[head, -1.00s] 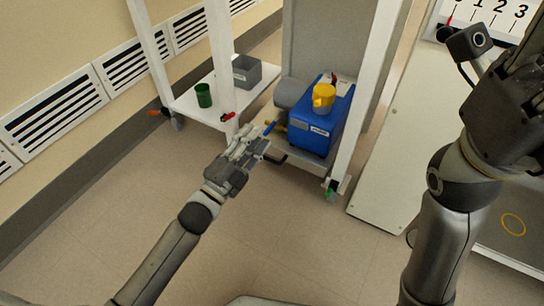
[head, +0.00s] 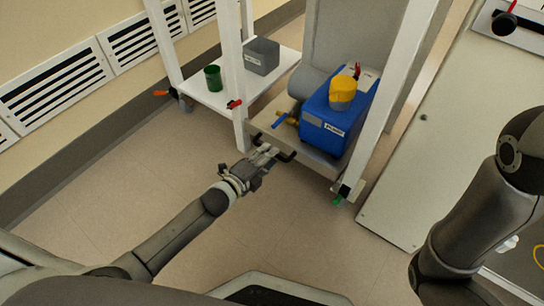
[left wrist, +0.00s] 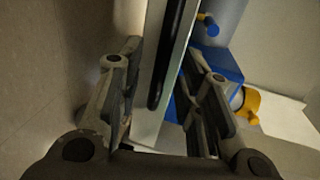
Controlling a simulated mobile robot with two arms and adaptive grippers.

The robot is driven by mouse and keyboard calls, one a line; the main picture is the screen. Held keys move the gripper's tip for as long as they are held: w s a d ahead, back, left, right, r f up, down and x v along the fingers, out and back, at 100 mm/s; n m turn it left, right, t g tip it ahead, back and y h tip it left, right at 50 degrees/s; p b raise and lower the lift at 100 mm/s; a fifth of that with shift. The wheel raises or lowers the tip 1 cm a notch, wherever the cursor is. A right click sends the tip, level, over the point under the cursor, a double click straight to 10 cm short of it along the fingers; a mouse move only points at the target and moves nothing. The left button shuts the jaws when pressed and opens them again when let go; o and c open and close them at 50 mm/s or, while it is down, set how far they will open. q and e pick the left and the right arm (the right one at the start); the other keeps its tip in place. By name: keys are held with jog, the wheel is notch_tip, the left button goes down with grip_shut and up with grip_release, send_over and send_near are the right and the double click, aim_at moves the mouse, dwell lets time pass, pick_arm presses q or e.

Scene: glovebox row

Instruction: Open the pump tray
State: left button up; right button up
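The pump tray (head: 318,161) is a pale low shelf in the white frame, carrying a blue pump (head: 335,117) with a yellow cap (head: 343,90). A black bar handle (head: 290,156) runs along its front edge. My left gripper (head: 268,153) is at this handle and partly hides it. In the left wrist view my left gripper (left wrist: 165,90) is open, with a finger on each side of the black handle (left wrist: 160,60). I see no grip on it. The blue pump (left wrist: 228,66) shows behind the right finger. My right gripper is out of view.
White posts (head: 234,85) stand on both sides of the tray. A pale cabinet (head: 425,150) is at right. The floor in front is clear.

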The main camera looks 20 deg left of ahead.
pick_arm(q)
jog(key=shift+b+x, duration=0.5)
jog(key=shift+x, duration=0.85)
jog(key=shift+r, duration=0.1)
grip_shut()
